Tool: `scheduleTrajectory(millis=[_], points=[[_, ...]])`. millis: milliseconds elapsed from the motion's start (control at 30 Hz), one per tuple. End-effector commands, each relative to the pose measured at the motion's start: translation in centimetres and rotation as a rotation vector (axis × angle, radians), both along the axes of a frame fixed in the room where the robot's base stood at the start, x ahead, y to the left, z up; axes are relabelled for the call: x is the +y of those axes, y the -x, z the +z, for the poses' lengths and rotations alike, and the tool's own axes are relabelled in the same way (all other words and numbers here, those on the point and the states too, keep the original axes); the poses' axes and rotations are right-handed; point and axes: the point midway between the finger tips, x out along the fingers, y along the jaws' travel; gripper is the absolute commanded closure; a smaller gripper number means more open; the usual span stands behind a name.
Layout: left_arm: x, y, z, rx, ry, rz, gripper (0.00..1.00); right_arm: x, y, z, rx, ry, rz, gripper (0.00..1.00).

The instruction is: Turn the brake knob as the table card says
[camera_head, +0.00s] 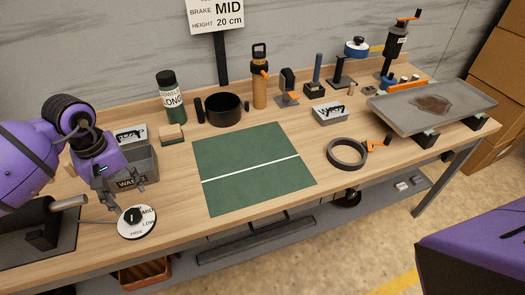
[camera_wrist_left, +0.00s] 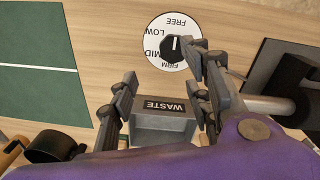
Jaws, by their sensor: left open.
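The table card (camera_head: 215,16) reads BRAKE MID and HEIGHT 20 cm. The round white brake dial (camera_head: 146,228) lies near the table's front left edge. Its labels FREE, LOW, MID and FIRM show upside down in the left wrist view (camera_wrist_left: 160,28). The black brake knob (camera_wrist_left: 173,49) is at its centre; a small pale mark on it appears to point towards FREE. My left gripper (camera_head: 121,190) is open and empty, above the table beside the dial. In the left wrist view its fingers (camera_wrist_left: 168,82) are apart, one close to the dial's edge; I cannot tell whether they touch.
A grey WASTE bin (camera_head: 139,168) stands just behind my left gripper. A green mat (camera_head: 250,150) with a white line leaves clear room in the middle. A black pot, bottles and a ring (camera_head: 347,154) stand around it. A stained grey tray (camera_head: 470,100) is at the right.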

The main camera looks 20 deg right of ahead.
Motion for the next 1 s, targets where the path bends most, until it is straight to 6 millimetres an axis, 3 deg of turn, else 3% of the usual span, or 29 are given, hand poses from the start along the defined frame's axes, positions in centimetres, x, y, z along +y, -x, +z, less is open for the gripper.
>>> scheduleTrajectory(millis=[67,233,700,1000], points=[[0.9,0.4,0.1,0.017,-0.039,-0.071,0.55,0.2,-0.4,0.2,-0.008,-0.002,0.001,1.00],[0.9,0.7,-0.8,0.025,-0.042,-0.121,0.55,0.6,-0.6,0.3,-0.012,-0.012,-0.006,1.00],[0.8,0.7,-7.2,0.024,-0.038,-0.118,0.55,0.7,-0.6,0.5,-0.006,-0.014,-0.003,1.00],[0.8,0.7,-7.7,0.023,-0.038,-0.118,0.55,0.6,-0.5,0.5,-0.005,-0.011,0.000,1.00]])
